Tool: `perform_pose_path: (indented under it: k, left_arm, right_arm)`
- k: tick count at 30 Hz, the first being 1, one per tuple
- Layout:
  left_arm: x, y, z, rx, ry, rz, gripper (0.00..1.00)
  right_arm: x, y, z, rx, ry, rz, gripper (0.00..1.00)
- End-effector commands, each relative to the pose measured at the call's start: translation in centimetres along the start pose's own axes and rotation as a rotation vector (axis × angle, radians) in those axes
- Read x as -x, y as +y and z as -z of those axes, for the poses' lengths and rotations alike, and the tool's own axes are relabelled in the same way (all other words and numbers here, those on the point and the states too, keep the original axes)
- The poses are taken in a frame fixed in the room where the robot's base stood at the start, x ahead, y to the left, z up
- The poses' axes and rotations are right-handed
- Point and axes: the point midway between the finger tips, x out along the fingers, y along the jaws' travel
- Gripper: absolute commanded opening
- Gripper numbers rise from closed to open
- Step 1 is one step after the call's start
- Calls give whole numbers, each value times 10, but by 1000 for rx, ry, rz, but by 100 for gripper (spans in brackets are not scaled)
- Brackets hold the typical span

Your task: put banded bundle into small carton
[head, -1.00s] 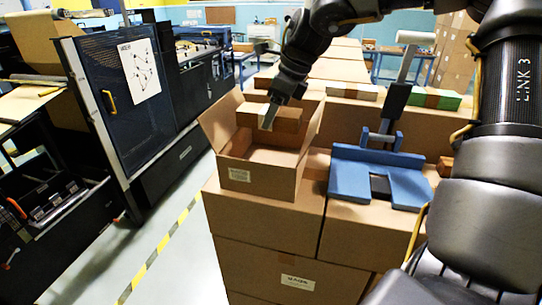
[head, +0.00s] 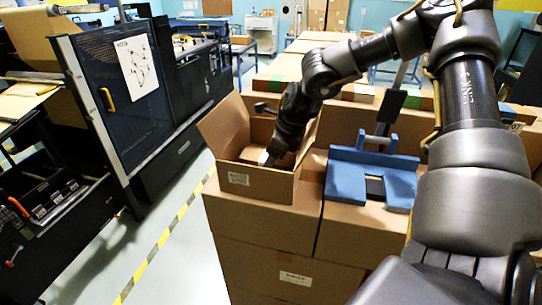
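The small carton (head: 268,187) stands open on the near edge of the stacked boxes, with a white label on its front and its side flaps spread. My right gripper (head: 267,158) points down inside it, its fingertips partly below the front wall. A brown kraft piece (head: 252,153), which looks like the banded bundle, lies beside the fingertips inside the carton, mostly hidden by the walls and gripper. I cannot tell whether the fingers grip it. My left gripper is not in view.
A blue fixture (head: 372,176) with an upright post stands on the boxes right of the carton. Larger cartons (head: 300,66) fill the surface behind. A dark machine (head: 120,85) stands to the left, across a floor aisle with a yellow-black line.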

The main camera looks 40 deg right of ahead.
Motion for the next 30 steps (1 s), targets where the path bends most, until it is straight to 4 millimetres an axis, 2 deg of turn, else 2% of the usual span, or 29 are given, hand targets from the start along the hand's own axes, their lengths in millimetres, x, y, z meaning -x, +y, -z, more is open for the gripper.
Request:
perform_pose_path:
  k: [9, 10, 15, 26, 30]
  left_arm:
    - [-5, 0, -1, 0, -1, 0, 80]
    - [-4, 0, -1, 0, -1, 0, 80]
    - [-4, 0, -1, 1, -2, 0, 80]
    - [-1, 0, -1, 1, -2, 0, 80]
    - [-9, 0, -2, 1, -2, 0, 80]
  right_arm:
    - [-3, 0, 1, 1, -1, 1, 28]
    - [-2, 0, 1, 0, 0, 1, 57]
    - [-2, 0, 1, 0, 0, 1, 76]
    - [2, 0, -1, 1, -2, 1, 76]
    - [19, -1, -1, 2, -5, 5, 76]
